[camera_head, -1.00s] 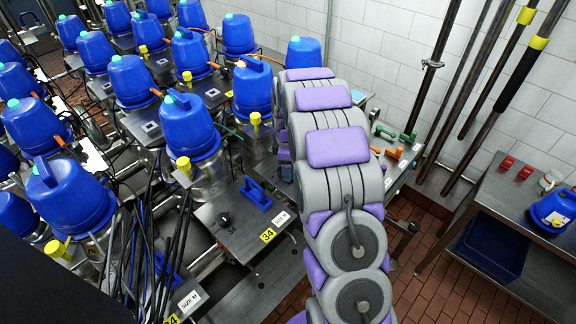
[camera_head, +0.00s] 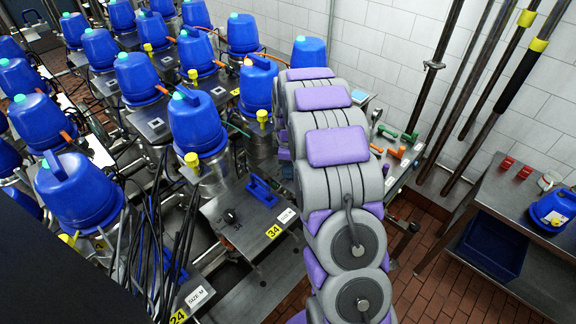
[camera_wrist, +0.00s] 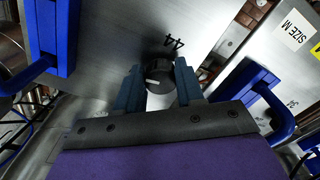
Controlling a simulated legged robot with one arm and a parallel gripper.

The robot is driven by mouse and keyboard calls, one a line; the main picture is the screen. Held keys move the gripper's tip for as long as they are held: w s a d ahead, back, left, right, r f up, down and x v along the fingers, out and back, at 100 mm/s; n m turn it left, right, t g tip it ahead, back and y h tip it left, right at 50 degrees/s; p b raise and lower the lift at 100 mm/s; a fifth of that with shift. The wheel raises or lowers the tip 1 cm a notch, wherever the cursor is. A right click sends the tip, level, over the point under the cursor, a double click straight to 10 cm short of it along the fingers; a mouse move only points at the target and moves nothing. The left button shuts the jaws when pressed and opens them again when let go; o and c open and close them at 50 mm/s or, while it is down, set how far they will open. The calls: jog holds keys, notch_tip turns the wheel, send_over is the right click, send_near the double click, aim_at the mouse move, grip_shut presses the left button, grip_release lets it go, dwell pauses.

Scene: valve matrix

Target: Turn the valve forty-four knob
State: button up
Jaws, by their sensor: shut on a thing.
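In the wrist view, the black round knob (camera_wrist: 160,75) with a white pointer mark sits on a metal plate, and the number 44 (camera_wrist: 174,43) is printed just beyond it. My gripper (camera_wrist: 158,84) has its two dark blue-green fingers on either side of the knob, shut on it. The pointer mark lies roughly crosswise between the fingers. In the head view, my arm hides both the gripper and this knob.
Blue handles flank the knob at left (camera_wrist: 48,40) and right (camera_wrist: 250,90) in the wrist view. The head view shows rows of blue-capped valves (camera_head: 196,122), the 34 plate with its knob (camera_head: 229,216), loose black cables (camera_head: 160,220) and a metal side table (camera_head: 515,205) at right.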

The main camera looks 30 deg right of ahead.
jog(key=shift+w+r, duration=0.1)
jog(key=shift+w, duration=0.05)
jog(key=m+b, duration=0.1)
jog(key=m, duration=0.3)
jog(key=shift+a+m, duration=0.15)
jog(key=shift+m, duration=0.25)
jog(key=m+b, duration=0.1)
jog(key=m, duration=0.4)
jog(key=shift+w, duration=0.1)
jog(key=m+b, duration=0.1)
jog(key=m, duration=0.8)
jog(key=shift+a+r+m, duration=0.1)
jog(key=shift+m, duration=0.3)
jog(key=o, duration=1)
jog(key=shift+w, duration=0.1)
jog(key=shift+c, duration=0.2)
jog(key=shift+o, duration=0.4)
